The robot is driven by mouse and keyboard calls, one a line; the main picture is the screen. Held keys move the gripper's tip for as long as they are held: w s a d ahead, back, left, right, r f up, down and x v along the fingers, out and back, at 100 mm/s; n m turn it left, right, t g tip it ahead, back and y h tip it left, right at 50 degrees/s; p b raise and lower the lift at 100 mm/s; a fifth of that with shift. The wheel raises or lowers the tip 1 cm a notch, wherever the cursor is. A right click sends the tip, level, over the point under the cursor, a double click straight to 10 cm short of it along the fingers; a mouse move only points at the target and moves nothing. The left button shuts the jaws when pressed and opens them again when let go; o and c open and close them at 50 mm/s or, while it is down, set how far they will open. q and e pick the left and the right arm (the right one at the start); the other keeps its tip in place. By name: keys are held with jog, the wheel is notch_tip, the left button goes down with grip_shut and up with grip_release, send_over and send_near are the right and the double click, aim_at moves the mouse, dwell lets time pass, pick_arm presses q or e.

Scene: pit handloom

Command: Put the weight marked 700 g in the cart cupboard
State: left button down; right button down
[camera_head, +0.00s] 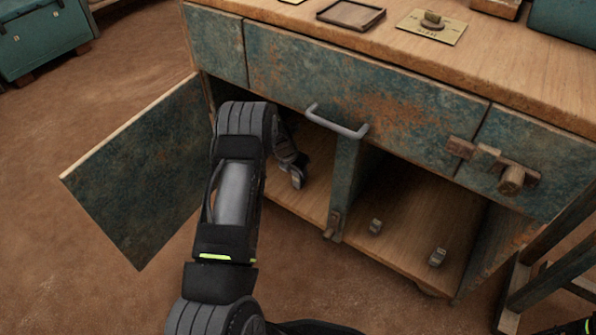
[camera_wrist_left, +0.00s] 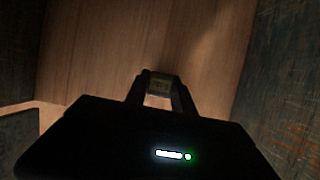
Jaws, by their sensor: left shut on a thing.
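My left arm reaches into the left compartment of the cart cupboard (camera_head: 312,199), whose door (camera_head: 140,175) stands open to the left. My left gripper (camera_head: 297,181) is shut on a small metal weight, low over the compartment's wooden floor. In the left wrist view the weight (camera_wrist_left: 159,86) sits between the two fingertips; its marking is too small to read. I cannot tell whether it touches the floor. Two other small weights, one nearer the divider (camera_head: 375,226) and one farther right (camera_head: 437,257), stand on the right compartment's floor. My right gripper is not in view.
A divider (camera_head: 345,185) separates the two compartments. A drawer handle (camera_head: 337,122) juts out above the left opening, and a wooden latch (camera_head: 492,163) sits at the right. The cart top holds a small tray (camera_head: 351,14) and a plate with a weight-like piece (camera_head: 432,22).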

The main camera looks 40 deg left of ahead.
pick_arm(q)
jog(key=shift+w, duration=0.1)
jog(key=c, duration=1.1)
grip_release()
jog(key=shift+o, duration=0.2)
jog(key=shift+r, duration=0.1)
jog(key=p+v, duration=0.3)
jog(key=v, duration=0.4)
jog(key=shift+r, duration=0.25)
jog(key=shift+d, duration=0.1)
